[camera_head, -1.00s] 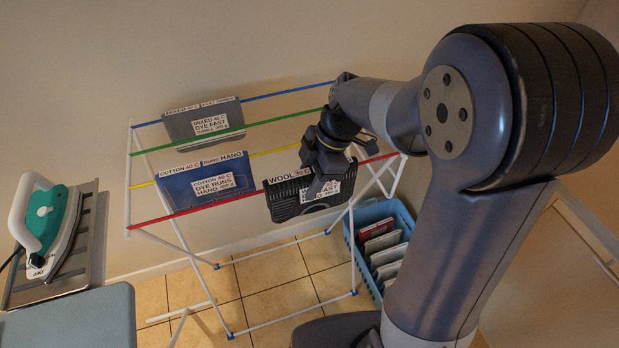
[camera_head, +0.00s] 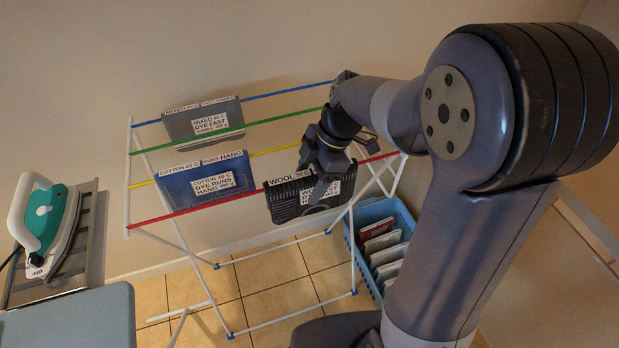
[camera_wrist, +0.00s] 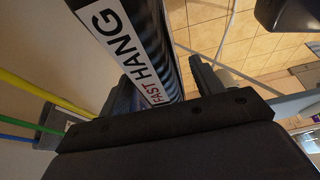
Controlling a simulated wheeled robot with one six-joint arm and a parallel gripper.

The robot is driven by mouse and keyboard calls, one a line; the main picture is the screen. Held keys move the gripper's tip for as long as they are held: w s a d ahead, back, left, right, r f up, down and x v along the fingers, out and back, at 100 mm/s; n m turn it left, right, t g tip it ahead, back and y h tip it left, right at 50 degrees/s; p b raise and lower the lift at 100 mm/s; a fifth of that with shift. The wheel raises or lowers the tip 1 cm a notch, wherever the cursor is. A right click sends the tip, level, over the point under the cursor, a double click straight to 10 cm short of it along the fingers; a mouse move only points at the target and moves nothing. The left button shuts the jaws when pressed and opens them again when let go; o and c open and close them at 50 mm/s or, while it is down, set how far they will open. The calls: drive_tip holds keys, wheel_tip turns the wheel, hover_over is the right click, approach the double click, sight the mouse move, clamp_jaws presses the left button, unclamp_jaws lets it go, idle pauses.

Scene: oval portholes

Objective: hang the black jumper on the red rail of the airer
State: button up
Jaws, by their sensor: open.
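The black jumper (camera_head: 284,203) is a flat dark piece with white labels, one reading WOOL 30 C. It hangs at the red rail (camera_head: 228,203) of the airer, right of the middle, its body below the rail. My gripper (camera_head: 326,186) is open at the jumper's right part and hides some of its top edge and label. In the wrist view the jumper's labelled edge (camera_wrist: 133,52) lies between my two spread fingers (camera_wrist: 163,86). Whether either finger touches it cannot be told.
A blue piece (camera_head: 207,184) hangs by the yellow rail (camera_head: 143,185), left of the jumper. A grey piece (camera_head: 203,122) hangs farther back. A blue basket (camera_head: 349,232) with several packets stands on the floor at right. An iron (camera_head: 42,222) rests at far left.

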drive_tip(key=v, duration=1)
drive_tip(key=shift+d+r, duration=0.1)
drive_tip(key=shift+r, duration=0.15)
drive_tip(key=shift+f, duration=0.15)
drive_tip(key=x, duration=0.9)
drive_tip(key=shift+f, duration=0.3)
drive_tip(key=shift+a+f+p, duration=0.15)
drive_tip(key=shift+a+p, duration=0.2)
drive_tip(key=shift+a, duration=0.05)
drive_tip(key=shift+r+p, duration=0.9)
drive_tip(key=shift+r, duration=0.15)
